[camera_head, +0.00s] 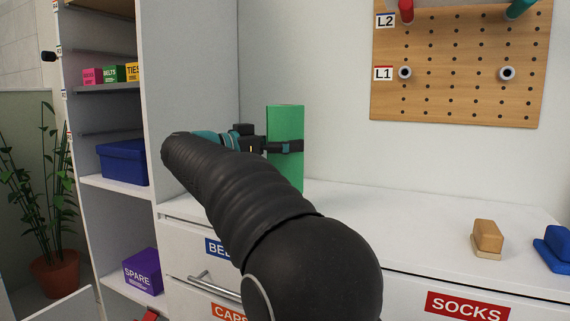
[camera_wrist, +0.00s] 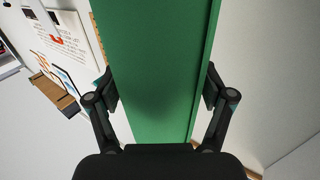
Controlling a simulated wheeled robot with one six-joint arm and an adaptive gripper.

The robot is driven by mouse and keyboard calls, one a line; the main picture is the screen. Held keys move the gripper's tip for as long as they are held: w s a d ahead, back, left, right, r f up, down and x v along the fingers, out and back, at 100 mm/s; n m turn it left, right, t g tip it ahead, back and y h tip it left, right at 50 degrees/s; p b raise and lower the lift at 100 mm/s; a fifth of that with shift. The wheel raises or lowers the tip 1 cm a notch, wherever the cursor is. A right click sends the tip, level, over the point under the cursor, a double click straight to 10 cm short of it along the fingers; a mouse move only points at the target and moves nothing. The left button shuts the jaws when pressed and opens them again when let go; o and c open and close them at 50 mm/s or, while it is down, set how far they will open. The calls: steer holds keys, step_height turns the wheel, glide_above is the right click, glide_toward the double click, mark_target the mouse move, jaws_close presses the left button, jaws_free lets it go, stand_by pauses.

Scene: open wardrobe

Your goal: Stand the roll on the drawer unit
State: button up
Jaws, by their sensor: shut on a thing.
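A tall green flat-faced thing (camera_head: 286,125), which I take for the roll, stands upright in my gripper (camera_head: 284,146). In the wrist view the green roll (camera_wrist: 155,60) fills the middle, with a finger pressed to each side. The white drawer unit (camera_head: 400,222) has a bare top around and to the right of the roll. The roll's lower end is at the level of this top in the head view, partly behind my arm. I cannot tell whether it touches the top or hangs just above it.
A tan brush-like block (camera_head: 487,236) and a blue one (camera_head: 555,245) stand on the right of the top. A pegboard (camera_head: 455,100) hangs on the wall behind. A tall shelf (camera_head: 190,100) stands close on the left. The top's middle is free.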

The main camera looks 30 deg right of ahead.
mark_target(284, 161)
steer(key=shift+w+f+b, duration=0.1)
steer(key=shift+f+b, duration=0.55)
steer(key=shift+f, duration=1.4)
steer(key=o, duration=1.3)
steer(key=shift+f, duration=0.15)
steer(key=shift+c, duration=0.2)
steer(key=a+p, duration=0.1)
steer(key=a, duration=1.1)
steer(key=shift+s+p, duration=0.3)
steer(key=shift+s, duration=0.1)
